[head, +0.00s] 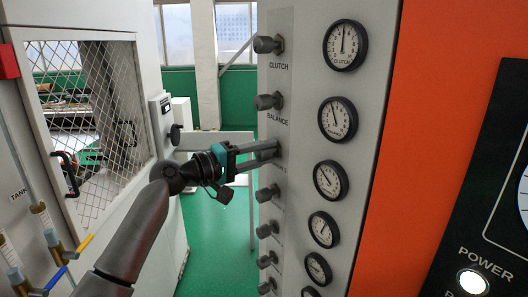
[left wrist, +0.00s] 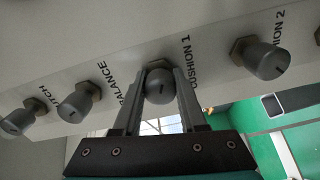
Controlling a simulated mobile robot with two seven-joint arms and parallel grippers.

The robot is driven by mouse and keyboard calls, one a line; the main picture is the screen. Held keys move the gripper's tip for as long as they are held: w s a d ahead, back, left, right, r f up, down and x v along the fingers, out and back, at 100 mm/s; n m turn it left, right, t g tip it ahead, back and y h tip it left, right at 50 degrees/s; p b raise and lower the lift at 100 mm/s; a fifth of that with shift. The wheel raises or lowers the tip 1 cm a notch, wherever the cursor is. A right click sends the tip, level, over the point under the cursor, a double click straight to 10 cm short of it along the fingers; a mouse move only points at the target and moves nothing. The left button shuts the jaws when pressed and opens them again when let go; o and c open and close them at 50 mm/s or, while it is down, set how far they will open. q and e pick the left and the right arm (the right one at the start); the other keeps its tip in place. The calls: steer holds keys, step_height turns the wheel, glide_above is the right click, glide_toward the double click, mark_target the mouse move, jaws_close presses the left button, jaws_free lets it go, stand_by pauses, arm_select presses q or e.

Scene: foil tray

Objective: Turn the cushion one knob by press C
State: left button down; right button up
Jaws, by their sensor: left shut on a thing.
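The cushion 1 knob (left wrist: 160,86) is a grey round knob with a dark slot mark on its face, on the pale grey panel (head: 292,90). It shows between the two fingers of my left gripper (left wrist: 159,88) in the left wrist view, under the label CUSHION 1. In the head view my left gripper (head: 272,151) reaches in from the left, its fingers shut on this knob and mostly hiding it. The gauge (head: 331,180) beside it has a needle pointing to the upper left. My right gripper is not in view.
The clutch knob (head: 268,44) and balance knob (head: 268,101) sit above; the cushion 2 knob (left wrist: 264,60) and several others sit below, close by. A mesh-windowed cabinet (head: 150,60) stands left. Green floor (head: 215,225) is open between. An orange panel (head: 440,60) stands right.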

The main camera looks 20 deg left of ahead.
arm_select(q)
steer(key=shift+c, duration=2.3)
jaws_free()
steer(key=shift+s+a+f, duration=0.1)
steer(key=shift+s+a, duration=0.2)
steer(key=shift+s, duration=0.05)
steer(key=b+v, duration=0.5)
steer(key=v, duration=0.9)
steer(key=shift+s, duration=0.15)
steer(key=shift+a, duration=0.1)
